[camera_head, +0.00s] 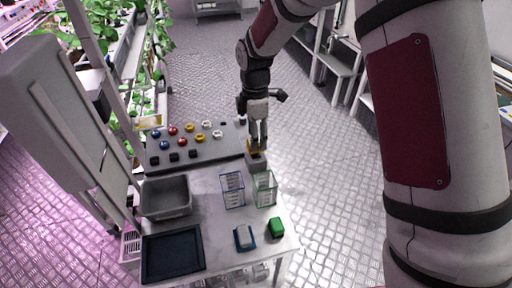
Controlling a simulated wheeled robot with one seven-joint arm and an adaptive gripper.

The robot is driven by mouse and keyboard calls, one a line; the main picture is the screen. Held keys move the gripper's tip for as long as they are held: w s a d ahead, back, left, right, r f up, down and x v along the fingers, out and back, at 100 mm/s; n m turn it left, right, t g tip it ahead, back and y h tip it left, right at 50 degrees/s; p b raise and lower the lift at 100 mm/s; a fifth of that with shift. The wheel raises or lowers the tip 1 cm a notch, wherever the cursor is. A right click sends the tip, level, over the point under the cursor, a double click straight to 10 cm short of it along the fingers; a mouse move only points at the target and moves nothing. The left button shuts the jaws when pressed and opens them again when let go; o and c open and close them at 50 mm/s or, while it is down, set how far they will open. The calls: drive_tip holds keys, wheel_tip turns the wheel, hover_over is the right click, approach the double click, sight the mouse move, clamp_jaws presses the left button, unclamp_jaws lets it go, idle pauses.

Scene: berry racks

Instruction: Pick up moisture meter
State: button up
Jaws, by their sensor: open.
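My gripper (259,144) points down at the back right of the grey table (205,185). Its fingers are just above or around a small thing with a yellow part (252,147) on a light grey block (256,162). Contact cannot be made out at this size. I cannot tell for certain which thing is the moisture meter.
Two clear holders, blue-rimmed (232,190) and green-rimmed (264,188), stand close in front of the gripper. A grey bin (166,197) and a dark tray (173,252) are on the left. A panel with several coloured knobs (190,127) is behind.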

sight(256, 153)
drive_tip(key=shift+w+d+f+p, duration=0.1)
drive_tip(key=shift+f+p, duration=0.25)
drive_tip(key=shift+f, duration=1.05)
drive_tip(key=shift+w+f+p, duration=0.1)
drive_tip(key=shift+f+p, duration=0.2)
drive_tip(key=shift+f, duration=1.05)
clamp_jaws()
